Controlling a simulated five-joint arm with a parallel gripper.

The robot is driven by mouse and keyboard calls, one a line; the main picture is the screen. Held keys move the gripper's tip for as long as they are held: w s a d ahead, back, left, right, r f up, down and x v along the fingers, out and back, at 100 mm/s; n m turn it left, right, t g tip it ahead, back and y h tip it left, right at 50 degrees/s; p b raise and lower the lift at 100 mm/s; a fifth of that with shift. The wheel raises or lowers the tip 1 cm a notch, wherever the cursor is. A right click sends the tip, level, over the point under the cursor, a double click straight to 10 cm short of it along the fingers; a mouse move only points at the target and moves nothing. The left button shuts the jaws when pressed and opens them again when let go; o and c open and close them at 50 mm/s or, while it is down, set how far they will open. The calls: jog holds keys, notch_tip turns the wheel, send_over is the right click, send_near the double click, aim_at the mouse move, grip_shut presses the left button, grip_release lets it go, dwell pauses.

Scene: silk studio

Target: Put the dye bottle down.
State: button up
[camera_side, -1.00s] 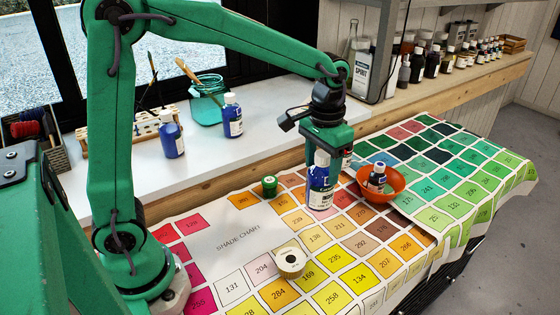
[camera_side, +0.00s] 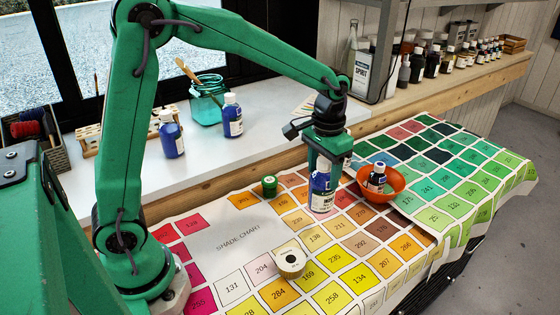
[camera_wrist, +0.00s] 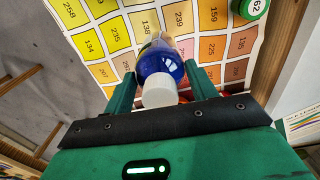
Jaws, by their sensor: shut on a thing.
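A blue dye bottle (camera_side: 321,190) with a pale label stands upright over the shade chart (camera_side: 238,232), left of the orange bowl. My gripper (camera_side: 325,160) is shut on its upper part from above. In the wrist view the bottle (camera_wrist: 158,63) sits between the two fingers (camera_wrist: 160,72), its white cap towards the camera. The bottle's base looks at or very close to the chart. I cannot tell whether it touches.
An orange bowl (camera_side: 394,183) holding a small dark bottle (camera_side: 377,178) is close on the right. Two blue bottles (camera_side: 171,135) (camera_side: 232,116) stand on the white counter behind.

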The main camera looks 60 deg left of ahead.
jog(key=w+a+f, duration=0.3)
jog(key=a+f, duration=0.1)
jog(key=f, duration=0.3)
jog(key=shift+a+f, duration=0.2)
jog(key=shift+a, duration=0.2)
jog(key=shift+f, duration=0.1)
dwell(0.3)
jog(key=o, duration=1.5)
notch_tip(320, 180, up, 12)
jog(key=shift+r, duration=0.1)
jog(key=shift+s, duration=0.1)
